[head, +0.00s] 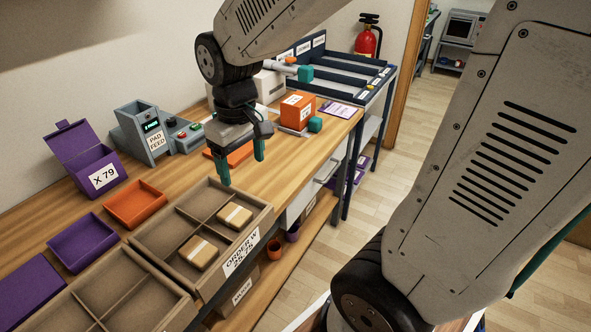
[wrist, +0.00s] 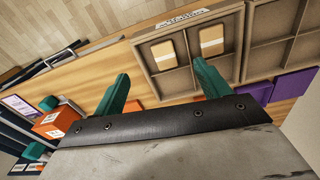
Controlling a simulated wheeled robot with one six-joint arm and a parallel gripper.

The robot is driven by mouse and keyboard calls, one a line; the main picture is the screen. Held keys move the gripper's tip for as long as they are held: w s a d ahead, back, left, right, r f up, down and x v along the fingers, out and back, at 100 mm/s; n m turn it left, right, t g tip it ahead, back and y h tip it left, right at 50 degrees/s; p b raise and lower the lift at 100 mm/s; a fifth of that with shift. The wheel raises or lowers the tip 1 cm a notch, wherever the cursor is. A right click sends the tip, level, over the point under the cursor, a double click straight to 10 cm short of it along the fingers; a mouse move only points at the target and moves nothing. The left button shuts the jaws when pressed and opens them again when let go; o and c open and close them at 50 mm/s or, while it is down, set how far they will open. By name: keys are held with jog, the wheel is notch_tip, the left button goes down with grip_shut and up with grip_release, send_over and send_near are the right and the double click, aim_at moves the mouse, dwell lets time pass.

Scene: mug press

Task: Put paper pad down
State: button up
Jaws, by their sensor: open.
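Two tan paper pads with white bands lie in the divided cardboard crate (head: 160,214), in the two compartments along its labelled side. One pad (head: 235,215) is nearer the crate's right corner, the other (head: 199,254) nearer its lower corner. Both pads also show in the wrist view, left (wrist: 163,54) and right (wrist: 211,40). My gripper (head: 241,171) is open, with its teal fingers pointing down above the bench beside the crate's far end. In the wrist view nothing is held between the fingertips (wrist: 160,70).
A grey pad feed machine (head: 145,133), a purple box (head: 85,158) and an orange tray (head: 135,204) stand left of the crate. An orange box (head: 297,111) stands farther right. Another divided crate (head: 150,312) is in front.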

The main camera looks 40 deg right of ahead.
jog(key=s+d+r+m, duration=0.1)
jog(key=s+r, duration=0.2)
jog(key=s, duration=0.5)
jog(key=s+r+m, duration=0.1)
jog(key=s+r, duration=0.2)
jog(key=s, duration=0.4)
jog(key=shift+s+d+r+t, duration=0.2)
jog(key=shift+s+d+t, duration=0.15)
jog(key=shift+s+t, duration=0.05)
dwell(1.0)
